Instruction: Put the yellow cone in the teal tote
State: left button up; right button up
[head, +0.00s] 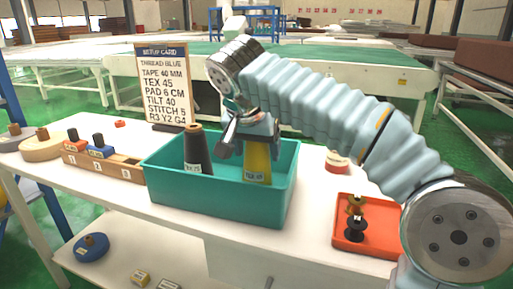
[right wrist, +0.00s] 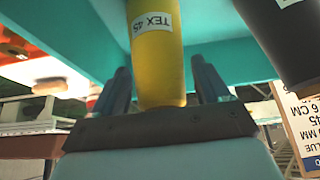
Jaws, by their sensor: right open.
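The yellow cone (head: 257,163) is inside the teal tote (head: 222,205), upright, with a white TEX 45 label. My right gripper (head: 250,137) is over the tote, pointing down at the cone's top. In the right wrist view, the yellow cone (right wrist: 157,50) is between the two fingers of my right gripper (right wrist: 165,82), which are open with a gap on each side. The cone's upper end is partly hidden by the gripper in the head view. Whether its base rests on the tote floor is hard to tell. My left gripper is not in view.
A dark cone (head: 197,153) stands in the tote, left of the yellow one. A wooden rack (head: 104,160) with spools is on the left; an orange tray (head: 364,236) with small bobbins is on the right.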

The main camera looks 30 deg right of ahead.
jog(key=p+v, duration=0.3)
jog(key=v, duration=0.9)
